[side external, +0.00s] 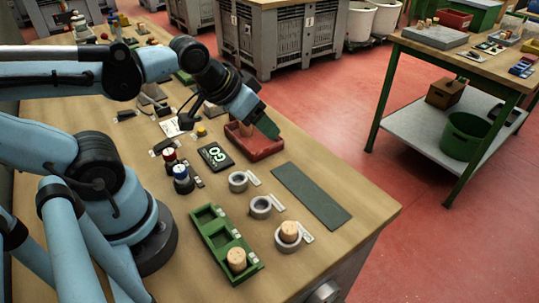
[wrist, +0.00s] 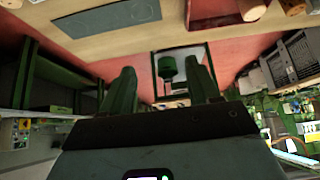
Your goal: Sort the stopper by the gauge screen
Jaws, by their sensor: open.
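My gripper (side external: 267,127) is over the red tray (side external: 264,149) in the side view, its green fingers tilted outward. In the wrist view the fingers (wrist: 161,68) stand apart with nothing held between them. A cork stopper (side external: 246,128) shows at the red tray, partly hidden by my gripper. The gauge screen (side external: 215,156) reads GO in green letters. A green sorting tray (side external: 207,234) has a cork (side external: 236,259) in its front compartment; its other compartments look empty. Another cork (side external: 289,231) stands in the front grey ring (side external: 288,245).
Two more grey rings, (side external: 238,182) and (side external: 260,207), look empty. A dark mat (side external: 311,196) lies to their right. Red-topped (side external: 170,157) and blue (side external: 183,180) knobbed pieces stand near my base. Small items crowd the table's back. A second bench (side external: 465,62) is across the floor.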

